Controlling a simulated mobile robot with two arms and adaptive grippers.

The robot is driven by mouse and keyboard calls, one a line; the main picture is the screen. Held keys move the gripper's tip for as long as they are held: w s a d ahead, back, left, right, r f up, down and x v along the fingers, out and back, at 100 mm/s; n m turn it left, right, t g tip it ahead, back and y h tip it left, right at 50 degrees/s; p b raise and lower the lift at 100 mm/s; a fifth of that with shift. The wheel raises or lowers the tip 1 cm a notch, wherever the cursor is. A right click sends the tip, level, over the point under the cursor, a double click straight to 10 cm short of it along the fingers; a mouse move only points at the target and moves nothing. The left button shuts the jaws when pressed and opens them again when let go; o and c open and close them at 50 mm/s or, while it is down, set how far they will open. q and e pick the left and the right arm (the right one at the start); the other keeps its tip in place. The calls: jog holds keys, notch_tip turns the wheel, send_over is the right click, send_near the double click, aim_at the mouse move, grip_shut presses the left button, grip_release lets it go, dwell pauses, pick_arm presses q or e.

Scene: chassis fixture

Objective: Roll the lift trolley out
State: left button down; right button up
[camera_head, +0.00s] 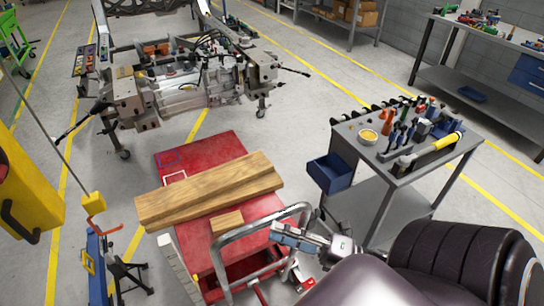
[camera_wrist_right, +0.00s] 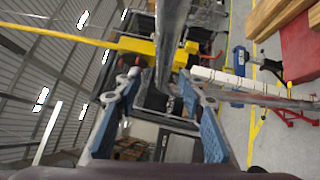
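The lift trolley is a red platform (camera_head: 212,152) with a grey tubular push handle (camera_head: 258,222) at its near end. A wooden beam (camera_head: 210,190) and a small wood block (camera_head: 227,221) lie across it. My right gripper (camera_head: 279,232) is at the right side of the handle. In the right wrist view its two blue-padded fingers (camera_wrist_right: 157,80) stand apart, with a grey handle bar (camera_wrist_right: 173,40) running between or just beyond them; I cannot tell whether they touch it. The red platform's edge shows at the right there (camera_wrist_right: 300,45). My left gripper is not in view.
A chassis fixture (camera_head: 185,85) on casters stands beyond the trolley. A grey tool cart (camera_head: 400,185) with an open blue drawer (camera_head: 330,173) stands to the right. Yellow equipment (camera_head: 28,185) and a blue stand (camera_head: 97,265) are at the left. Floor is clear between the trolley and tool cart.

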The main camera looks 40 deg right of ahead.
jog(key=r+v, duration=0.1)
jog(key=v, duration=0.8)
jog(key=shift+s+f, duration=0.25)
jog(key=shift+f, duration=0.1)
jog(key=shift+w, duration=0.1)
